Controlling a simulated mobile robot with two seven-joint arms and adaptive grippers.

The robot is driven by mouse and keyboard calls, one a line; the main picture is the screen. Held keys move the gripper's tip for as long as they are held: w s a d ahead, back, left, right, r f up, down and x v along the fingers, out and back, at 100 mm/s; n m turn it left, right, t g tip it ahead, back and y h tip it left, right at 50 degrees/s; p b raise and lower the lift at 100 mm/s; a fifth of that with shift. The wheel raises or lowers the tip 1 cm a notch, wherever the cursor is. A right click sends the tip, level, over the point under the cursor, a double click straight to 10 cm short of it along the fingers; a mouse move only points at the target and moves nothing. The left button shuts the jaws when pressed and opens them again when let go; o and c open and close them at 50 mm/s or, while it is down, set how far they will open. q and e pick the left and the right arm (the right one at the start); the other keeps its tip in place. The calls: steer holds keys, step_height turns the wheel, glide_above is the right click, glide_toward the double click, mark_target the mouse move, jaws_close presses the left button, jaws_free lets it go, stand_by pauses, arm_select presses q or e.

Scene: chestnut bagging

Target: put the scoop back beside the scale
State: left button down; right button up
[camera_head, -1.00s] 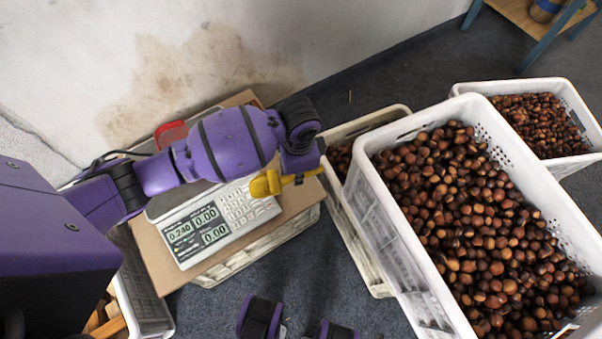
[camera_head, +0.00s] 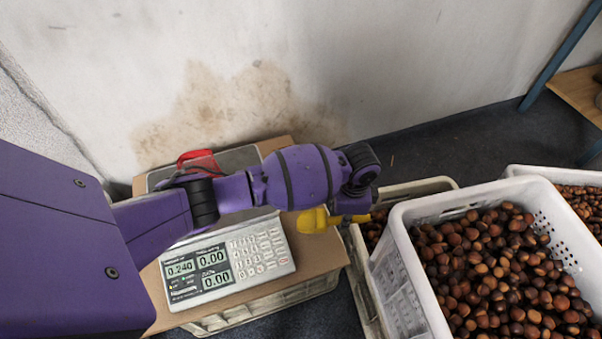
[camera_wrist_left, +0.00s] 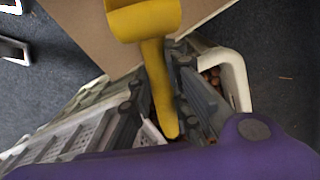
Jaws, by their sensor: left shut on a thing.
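The yellow scoop (camera_head: 315,221) is held in my left gripper (camera_head: 351,208), to the right of the scale and over the cardboard. In the left wrist view, my left gripper (camera_wrist_left: 160,82) is shut on the handle of the scoop (camera_wrist_left: 147,22), with the bowl at the top over brown cardboard. Whether the scoop touches the cardboard is unclear. The scale (camera_head: 228,262) shows 0.240 and two 0.00 readings. My left arm hides part of its platform, where a red object (camera_head: 199,158) rests. My right gripper is not in view.
The scale stands on a cardboard sheet (camera_head: 322,257) over a white crate (camera_head: 265,308). A big white crate (camera_head: 398,277) of chestnuts stands at the right, with another crate (camera_head: 540,169) behind. A lower crate (camera_head: 440,183) lies between. A stained wall rises behind.

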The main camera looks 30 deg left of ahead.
arm_select(q)
steer(key=shift+w+d+f+b, duration=0.1)
steer(key=shift+w+f+b, duration=0.25)
steer(key=shift+w, duration=0.25)
step_height(320, 180, down, 3)
steer(key=shift+f+b, duration=0.1)
steer(key=shift+b, duration=0.45)
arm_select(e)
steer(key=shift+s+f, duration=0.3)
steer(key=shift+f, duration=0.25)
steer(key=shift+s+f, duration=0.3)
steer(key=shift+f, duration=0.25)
arm_select(q)
steer(key=shift+f, duration=0.1)
steer(key=c, duration=1.7)
jaws_free()
steer(key=shift+o, duration=0.2)
